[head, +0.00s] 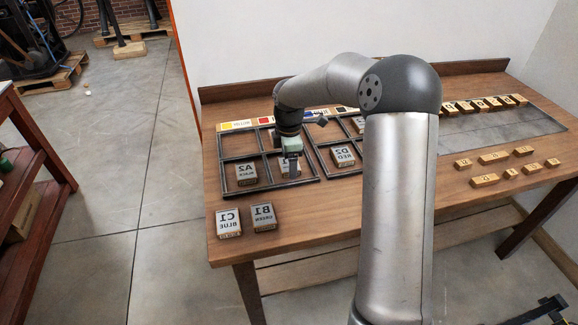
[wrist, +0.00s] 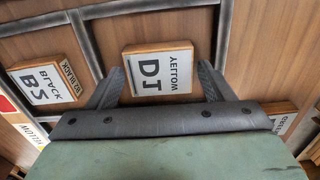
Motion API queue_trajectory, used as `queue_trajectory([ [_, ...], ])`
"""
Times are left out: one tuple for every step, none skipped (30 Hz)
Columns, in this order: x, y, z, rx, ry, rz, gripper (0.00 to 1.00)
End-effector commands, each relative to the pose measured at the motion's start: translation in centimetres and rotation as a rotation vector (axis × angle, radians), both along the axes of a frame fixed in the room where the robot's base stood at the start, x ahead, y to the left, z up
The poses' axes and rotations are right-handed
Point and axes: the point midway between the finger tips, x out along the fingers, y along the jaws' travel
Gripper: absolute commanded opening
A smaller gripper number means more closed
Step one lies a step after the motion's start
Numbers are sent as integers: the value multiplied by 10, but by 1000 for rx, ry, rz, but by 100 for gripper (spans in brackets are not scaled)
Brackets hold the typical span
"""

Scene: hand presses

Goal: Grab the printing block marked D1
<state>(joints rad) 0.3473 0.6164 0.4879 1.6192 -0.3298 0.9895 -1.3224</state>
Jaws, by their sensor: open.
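The printing block D1 (wrist: 158,72) shows in the wrist view with a pale face, mirrored lettering reading D1 and YELLOW, and a wooden edge. It lies in a compartment of a dark-framed tray (wrist: 150,9). My gripper (wrist: 159,80) is open, with one finger on each side of the block's near part in this view. I cannot tell whether the fingers touch it. In the head view my gripper (head: 292,152) points down over the left tray, and a block under it (head: 290,168) is partly hidden.
A BLACK block (head: 246,174) lies in the neighbouring compartment to the left. The D2 RED block (head: 343,155) lies in the right tray. The C1 BLUE (head: 228,222) and B1 GREEN (head: 264,217) blocks lie on the table in front. Several small wooden blocks (head: 494,157) lie at the right.

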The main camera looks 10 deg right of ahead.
Motion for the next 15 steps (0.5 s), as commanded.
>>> queue_trajectory([
  [0, 0, 0, 0, 0, 0, 75],
  [0, 0, 0, 0, 0, 0, 75],
  [0, 0, 0, 0, 0, 0, 75],
  [0, 0, 0, 0, 0, 0, 75],
  [0, 0, 0, 0, 0, 0, 72],
  [0, 0, 0, 0, 0, 0, 61],
  [0, 0, 0, 0, 0, 0, 52],
  [0, 0, 0, 0, 0, 0, 44],
  [0, 0, 0, 0, 0, 0, 39],
  [0, 0, 0, 0, 0, 0, 38],
  [0, 0, 1, 0, -1, 0, 38],
  [0, 0, 1, 0, -1, 0, 38],
  [0, 0, 1, 0, -1, 0, 38],
  [0, 0, 1, 0, -1, 0, 38],
  [0, 0, 1, 0, -1, 0, 38],
])
